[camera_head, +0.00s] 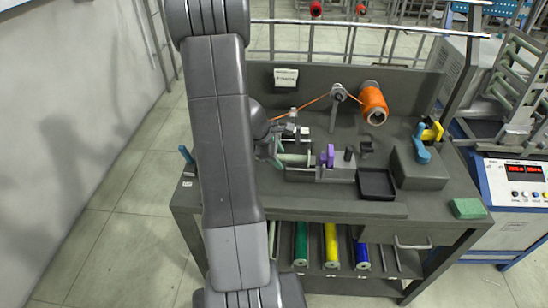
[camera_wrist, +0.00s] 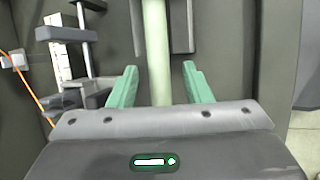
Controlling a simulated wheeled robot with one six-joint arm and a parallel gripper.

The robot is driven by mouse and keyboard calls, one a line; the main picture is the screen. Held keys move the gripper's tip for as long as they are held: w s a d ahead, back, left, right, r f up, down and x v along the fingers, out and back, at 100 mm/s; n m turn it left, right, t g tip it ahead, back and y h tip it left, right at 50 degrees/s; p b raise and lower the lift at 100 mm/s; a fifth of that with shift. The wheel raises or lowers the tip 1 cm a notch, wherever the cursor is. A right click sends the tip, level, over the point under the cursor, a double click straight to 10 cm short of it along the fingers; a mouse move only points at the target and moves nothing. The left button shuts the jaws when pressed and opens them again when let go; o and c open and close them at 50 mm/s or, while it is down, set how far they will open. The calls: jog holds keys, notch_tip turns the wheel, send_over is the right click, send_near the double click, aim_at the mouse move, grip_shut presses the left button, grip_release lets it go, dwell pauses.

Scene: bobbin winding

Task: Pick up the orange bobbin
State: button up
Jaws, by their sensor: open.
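An orange spool (camera_head: 373,103) is mounted at the back of the workbench, with an orange thread running left from it through a guide (camera_head: 338,92). The thread also shows at the left of the wrist view (camera_wrist: 28,92). My gripper (camera_wrist: 160,69) is open, its green fingers on either side of a pale green rod-like bobbin (camera_wrist: 157,40), with gaps on both sides. In the head view this pale bobbin (camera_head: 297,158) lies across the winding fixture, partly hidden by my arm. No orange winding shows on it.
A purple clamp (camera_head: 330,155) stands just right of the pale bobbin. A black tray (camera_head: 376,183) and a box with blue and yellow handles (camera_head: 421,170) are further right. Green (camera_head: 301,244), yellow (camera_head: 331,244) and blue (camera_head: 361,254) bobbins lie on the lower shelf.

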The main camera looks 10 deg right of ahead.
grip_shut()
jog(key=shift+r, duration=0.1)
